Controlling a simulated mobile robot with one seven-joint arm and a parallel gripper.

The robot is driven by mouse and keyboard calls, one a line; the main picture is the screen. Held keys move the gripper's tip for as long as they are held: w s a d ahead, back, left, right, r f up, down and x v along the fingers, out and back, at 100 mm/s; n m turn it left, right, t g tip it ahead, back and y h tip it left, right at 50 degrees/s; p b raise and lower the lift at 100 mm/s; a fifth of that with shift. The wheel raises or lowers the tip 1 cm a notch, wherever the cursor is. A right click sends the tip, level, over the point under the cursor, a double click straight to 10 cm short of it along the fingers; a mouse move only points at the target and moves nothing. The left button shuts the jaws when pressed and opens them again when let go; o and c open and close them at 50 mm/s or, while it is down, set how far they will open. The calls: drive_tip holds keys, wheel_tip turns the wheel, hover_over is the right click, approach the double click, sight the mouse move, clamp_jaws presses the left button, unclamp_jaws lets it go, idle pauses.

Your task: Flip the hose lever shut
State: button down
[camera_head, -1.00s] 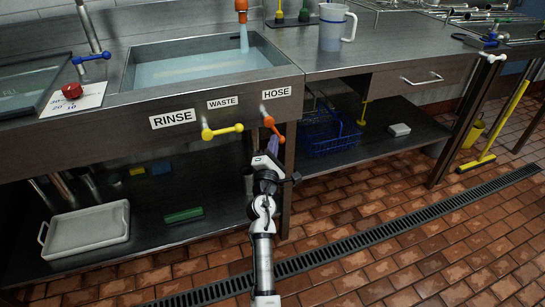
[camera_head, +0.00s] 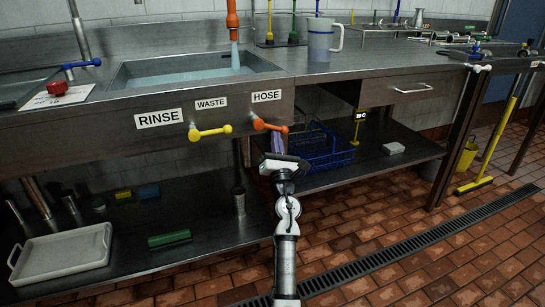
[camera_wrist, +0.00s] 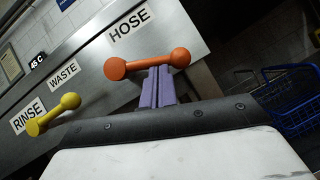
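The hose lever (camera_head: 270,126) is an orange bar with round ends under the HOSE label (camera_head: 267,96) on the sink front. In the head view it points right, close to level. My gripper (camera_wrist: 158,75) shows two purple fingers side by side, pressed together. In the wrist view their tips meet the underside of the orange lever (camera_wrist: 150,64), with the bar passing across them; exact contact is hard to tell. Water (camera_head: 235,58) runs from the orange spout (camera_head: 232,20) into the basin.
The yellow waste lever (camera_head: 210,132) is just left of the hose lever. A blue-handled rinse lever (camera_head: 82,64) and red knob (camera_head: 57,88) lie farther left. A blue wire basket (camera_head: 325,150) sits on the lower shelf at right. Tiled floor is open in front.

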drive_tip(key=shift+w+d+r+n+g+y+b, duration=0.15)
drive_tip(key=shift+r+n+g+y+b, duration=0.1)
drive_tip(key=shift+n+y+b, duration=0.95)
drive_tip(key=shift+w+d+r+n+g+y+b, duration=0.25)
drive_tip(key=shift+n+y+b, duration=0.45)
drive_tip(key=shift+n, duration=0.9)
drive_tip(key=shift+s+d+r+n+g+y+b, duration=0.1)
drive_tip(key=shift+r+n+y+b, duration=0.2)
drive_tip(key=shift+n+y+b, duration=0.75)
drive_tip(key=shift+n+p, duration=0.3)
drive_tip(key=shift+n, duration=0.15)
